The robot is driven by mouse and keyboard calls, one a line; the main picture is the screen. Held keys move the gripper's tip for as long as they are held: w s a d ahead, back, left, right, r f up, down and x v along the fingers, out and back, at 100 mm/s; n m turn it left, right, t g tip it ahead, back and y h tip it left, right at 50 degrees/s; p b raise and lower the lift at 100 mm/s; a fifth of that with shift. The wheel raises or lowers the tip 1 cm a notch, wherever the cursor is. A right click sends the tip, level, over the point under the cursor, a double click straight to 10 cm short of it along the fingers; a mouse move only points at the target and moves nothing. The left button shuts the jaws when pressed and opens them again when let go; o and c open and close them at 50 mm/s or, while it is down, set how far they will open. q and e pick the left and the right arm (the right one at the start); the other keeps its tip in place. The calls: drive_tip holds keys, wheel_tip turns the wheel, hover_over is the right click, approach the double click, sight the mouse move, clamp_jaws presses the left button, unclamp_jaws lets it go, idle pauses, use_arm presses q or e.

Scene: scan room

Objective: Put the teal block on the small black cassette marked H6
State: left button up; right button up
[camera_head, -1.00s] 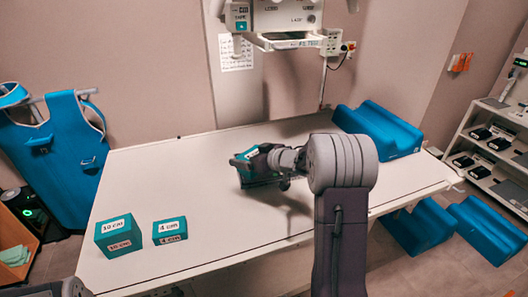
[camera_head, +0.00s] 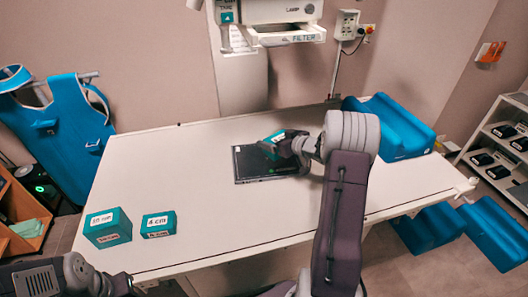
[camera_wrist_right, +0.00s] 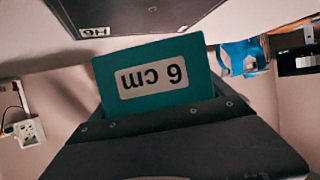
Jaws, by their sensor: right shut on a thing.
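My right gripper (camera_head: 282,145) is shut on the teal block (camera_head: 272,143), tilted in the head view. In the right wrist view the teal block (camera_wrist_right: 150,78) fills the middle, its "6 cm" label upside down, held between dark jaws (camera_wrist_right: 160,120). The black cassette (camera_head: 245,165) lies flat on the table, under and beside the block. Its H6 label (camera_wrist_right: 94,32) shows at the top of the wrist view. I cannot tell whether block and cassette touch. My left gripper (camera_head: 115,284) is partly visible at the bottom left; its jaws are unclear.
Two other teal blocks, marked 10 cm (camera_head: 108,228) and 4 cm (camera_head: 158,224), stand on the left of the white table (camera_head: 210,205). Blue cushions (camera_head: 390,125) lie at its back right. The front middle of the table is clear.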

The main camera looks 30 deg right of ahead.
drive_tip(key=x, duration=0.4)
drive_tip(key=a+x, duration=0.1)
drive_tip(key=x, duration=0.1)
drive_tip(key=shift+a+f, duration=0.1)
drive_tip(key=shift+f, duration=0.3)
drive_tip(key=shift+w+f, duration=0.15)
drive_tip(key=shift+w, duration=0.15)
wheel_tip(320, 180, down, 4)
drive_tip(key=shift+f+b, duration=0.1)
drive_tip(key=shift+b, duration=0.3)
drive_tip(key=shift+s+f, duration=0.1)
drive_tip(key=o, duration=1.6)
drive_tip(key=shift+c, duration=0.2)
